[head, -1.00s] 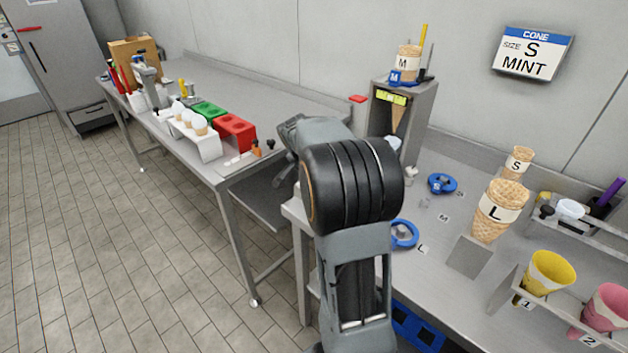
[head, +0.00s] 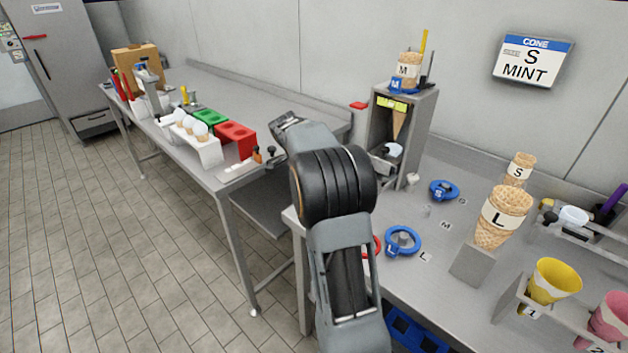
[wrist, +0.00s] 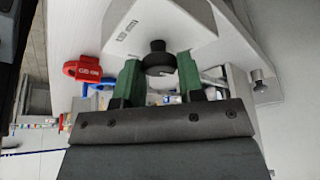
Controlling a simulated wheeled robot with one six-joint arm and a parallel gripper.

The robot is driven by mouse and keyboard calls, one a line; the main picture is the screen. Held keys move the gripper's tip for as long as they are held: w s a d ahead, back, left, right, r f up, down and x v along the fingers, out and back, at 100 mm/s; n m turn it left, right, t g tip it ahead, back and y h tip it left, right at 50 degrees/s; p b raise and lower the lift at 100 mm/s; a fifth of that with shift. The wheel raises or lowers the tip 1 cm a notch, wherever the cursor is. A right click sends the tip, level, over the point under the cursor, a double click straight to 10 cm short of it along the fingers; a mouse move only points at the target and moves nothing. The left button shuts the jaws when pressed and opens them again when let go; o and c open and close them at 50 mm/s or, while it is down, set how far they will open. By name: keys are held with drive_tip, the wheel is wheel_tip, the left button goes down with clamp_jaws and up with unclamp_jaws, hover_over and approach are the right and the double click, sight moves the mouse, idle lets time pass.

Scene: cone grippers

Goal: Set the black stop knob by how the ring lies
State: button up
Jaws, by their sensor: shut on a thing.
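In the wrist view my gripper (wrist: 158,82) has green fingertips on either side of a black knob (wrist: 158,58) and is shut on it. The knob sits on a pale panel with a small label too blurred to read. In the head view my arm hides the gripper and this knob. A blue ring (head: 418,244) lies flat on the bench by the L mark, around a grey post. A second blue ring (head: 439,193) lies farther back, near the S and M marks. A blue clip (head: 397,86) sits below the M cone on top of the grey dispenser (head: 424,118).
A red tag (wrist: 82,68) is left of the gripper and a metal knob (wrist: 258,80) is right. The L cone (head: 504,205), S cone (head: 520,168) and yellow cup (head: 553,280) stand on the right. The sign (head: 533,56) reads CONE, size S, MINT.

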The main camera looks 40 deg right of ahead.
drive_tip(key=shift+m, duration=0.6)
drive_tip(key=o, duration=0.9)
drive_tip(key=shift+g, duration=0.3)
drive_tip(key=shift+r, duration=0.1)
drive_tip(key=p+v, duration=0.2)
drive_tip(key=v, duration=1.1)
drive_tip(key=shift+r+p, duration=0.3)
drive_tip(key=shift+r, duration=0.1)
